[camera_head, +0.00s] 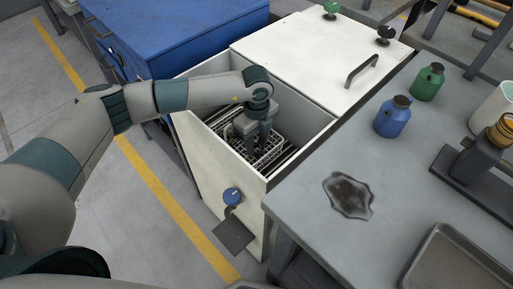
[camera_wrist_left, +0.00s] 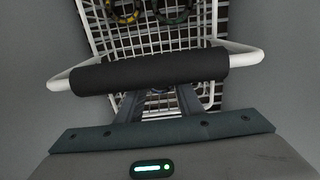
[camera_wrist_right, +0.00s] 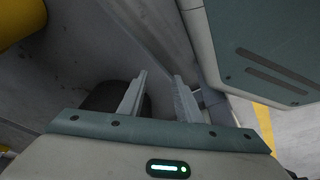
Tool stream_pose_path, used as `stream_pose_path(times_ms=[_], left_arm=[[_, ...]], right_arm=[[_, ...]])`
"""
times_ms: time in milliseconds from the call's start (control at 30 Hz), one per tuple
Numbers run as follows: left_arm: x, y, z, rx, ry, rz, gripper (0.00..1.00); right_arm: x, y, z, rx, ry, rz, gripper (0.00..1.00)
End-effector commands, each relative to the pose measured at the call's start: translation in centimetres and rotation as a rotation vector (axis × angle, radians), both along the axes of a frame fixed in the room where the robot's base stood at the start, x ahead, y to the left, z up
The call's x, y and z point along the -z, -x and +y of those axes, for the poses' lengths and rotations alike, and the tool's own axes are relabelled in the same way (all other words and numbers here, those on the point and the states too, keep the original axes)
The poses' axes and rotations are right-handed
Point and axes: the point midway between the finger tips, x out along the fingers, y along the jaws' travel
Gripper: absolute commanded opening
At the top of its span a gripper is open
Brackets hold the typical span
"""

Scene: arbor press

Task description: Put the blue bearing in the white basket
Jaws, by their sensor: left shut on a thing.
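The white basket (camera_head: 272,150) is a wire basket inside the open white cabinet; it also shows in the left wrist view (camera_wrist_left: 100,40). Its white bail handle has a black grip (camera_wrist_left: 150,70). My left gripper (camera_head: 256,150) reaches down into the cabinet and is shut on this handle; in the left wrist view its fingers (camera_wrist_left: 158,98) are partly hidden behind the grip. Ring-shaped parts (camera_wrist_left: 125,12) lie in the basket at the top of that view, dark with greenish-yellow bits. I cannot make out a blue bearing for sure. My right gripper (camera_wrist_right: 158,90) is open and empty, low over the floor.
The white cabinet (camera_head: 210,185) has a blue knob (camera_head: 232,196) on its front and walls close around my left gripper. A grey table (camera_head: 300,215) at right holds a blue bottle (camera_head: 392,117), a green bottle (camera_head: 427,82) and a metal tray (camera_head: 455,265). A blue cabinet (camera_head: 180,40) stands behind.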

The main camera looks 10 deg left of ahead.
Motion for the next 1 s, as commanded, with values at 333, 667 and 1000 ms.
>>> stream_pose_path(times_ms=[333, 667, 1000], left_arm=[[2.6, 0.0, 0.0, 0.001, -0.001, -0.001, 0.09], [2.9, 0.0, 0.0, 0.001, 0.0, 0.0, 0.38], [2.8, 0.0, 0.0, 0.001, 0.0, 0.0, 0.52]], right_arm=[[-0.2, -0.3, 0.9, -0.003, -0.014, -0.028, 0.31], [0.0, -0.1, 0.9, 0.0, -0.012, -0.011, 0.31], [-0.1, -0.3, -0.1, -0.001, 0.0, -0.014, 0.31]])
